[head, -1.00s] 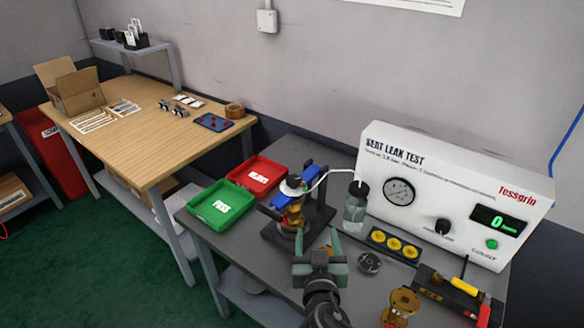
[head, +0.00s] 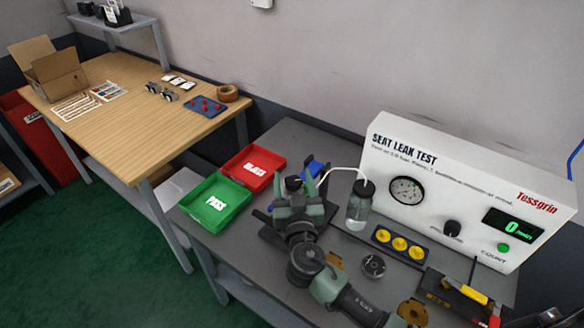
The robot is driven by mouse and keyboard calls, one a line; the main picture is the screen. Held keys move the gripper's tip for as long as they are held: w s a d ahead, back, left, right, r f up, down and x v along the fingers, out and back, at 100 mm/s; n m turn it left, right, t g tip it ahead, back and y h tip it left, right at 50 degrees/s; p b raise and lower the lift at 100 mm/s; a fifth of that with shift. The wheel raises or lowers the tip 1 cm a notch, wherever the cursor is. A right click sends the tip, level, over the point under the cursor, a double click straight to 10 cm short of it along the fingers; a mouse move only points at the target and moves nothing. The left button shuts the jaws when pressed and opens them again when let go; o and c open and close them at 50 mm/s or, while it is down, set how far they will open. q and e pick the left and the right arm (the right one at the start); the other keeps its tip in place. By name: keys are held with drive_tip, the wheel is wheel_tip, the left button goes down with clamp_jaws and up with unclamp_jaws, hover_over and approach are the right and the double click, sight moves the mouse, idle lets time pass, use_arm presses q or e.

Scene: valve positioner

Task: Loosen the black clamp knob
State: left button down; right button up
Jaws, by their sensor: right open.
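The clamp fixture, with a blue part (head: 314,168) at its top, stands on the grey bench and is largely hidden behind my right gripper. A small black knob (head: 293,184) shows at the top of the fixture. My right gripper (head: 296,181) is open, with its fingers pointing away toward the fixture. In the picture its fingertips lie either side of the knob; I cannot tell whether they touch it or how deep they reach. The brass body in the fixture is hidden by my gripper and wrist. My left gripper is not in view.
A white seat leak test box (head: 460,200) stands behind right. A bottle (head: 359,205) with a white tube is close right of the fixture. Green (head: 216,205) and red (head: 254,168) trays lie left. A yellow-capped block (head: 399,243) and a round metal part (head: 373,266) lie right.

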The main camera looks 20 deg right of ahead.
drive_tip(key=shift+w+d+f, duration=0.1)
drive_tip(key=shift+w+d, duration=0.05)
drive_tip(key=shift+w, duration=0.45)
drive_tip(key=shift+w+d, duration=0.1)
drive_tip(key=shift+w, duration=0.65)
clamp_jaws()
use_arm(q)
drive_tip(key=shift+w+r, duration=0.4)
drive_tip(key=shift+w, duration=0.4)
